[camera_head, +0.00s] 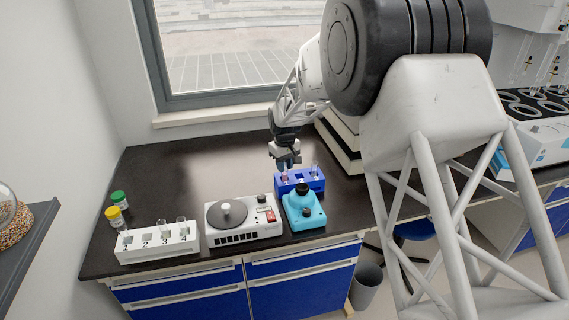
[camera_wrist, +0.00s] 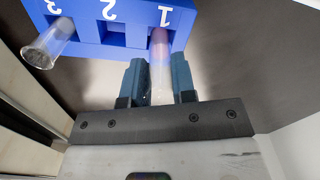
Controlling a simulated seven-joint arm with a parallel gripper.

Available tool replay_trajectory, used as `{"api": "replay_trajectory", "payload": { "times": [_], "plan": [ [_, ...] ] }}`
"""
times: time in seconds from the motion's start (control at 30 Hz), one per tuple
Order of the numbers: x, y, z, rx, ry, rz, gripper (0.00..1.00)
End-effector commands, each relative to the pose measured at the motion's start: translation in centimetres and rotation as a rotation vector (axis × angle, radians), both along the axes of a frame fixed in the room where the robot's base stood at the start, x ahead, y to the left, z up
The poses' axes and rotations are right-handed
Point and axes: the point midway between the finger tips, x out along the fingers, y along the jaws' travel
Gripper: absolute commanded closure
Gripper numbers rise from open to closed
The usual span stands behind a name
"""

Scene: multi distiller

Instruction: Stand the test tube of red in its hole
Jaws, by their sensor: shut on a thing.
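My gripper (camera_wrist: 158,85) is shut on the test tube of red (camera_wrist: 160,62), a clear tube with a reddish tint towards its far end. That far end is at the hole marked 1 of the blue rack (camera_wrist: 91,33); I cannot tell how deep it sits. In the head view my gripper (camera_head: 287,163) is just above the left end of the blue rack (camera_head: 318,184), and a bit of the pink tube (camera_head: 284,177) shows below the fingers. Hole 2 in the middle looks empty. Another clear tube (camera_wrist: 45,47) stands at the hole marked 3.
A teal device (camera_head: 302,212) with a black top stands close in front of the rack. A white hotplate (camera_head: 243,222) and a white numbered rack (camera_head: 157,245) with clear tubes stand further left. Two capped bottles (camera_head: 116,208) are at the far left.

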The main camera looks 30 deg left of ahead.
Motion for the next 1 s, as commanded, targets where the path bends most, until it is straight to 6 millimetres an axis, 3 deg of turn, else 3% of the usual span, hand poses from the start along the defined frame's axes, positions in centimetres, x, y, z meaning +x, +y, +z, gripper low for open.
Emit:
{"api": "replay_trajectory", "payload": {
  "times": [1.0],
  "plan": [
    [0.0, 0.0, -2.8, -0.001, 0.0, 0.0, 0.98]
  ]
}}
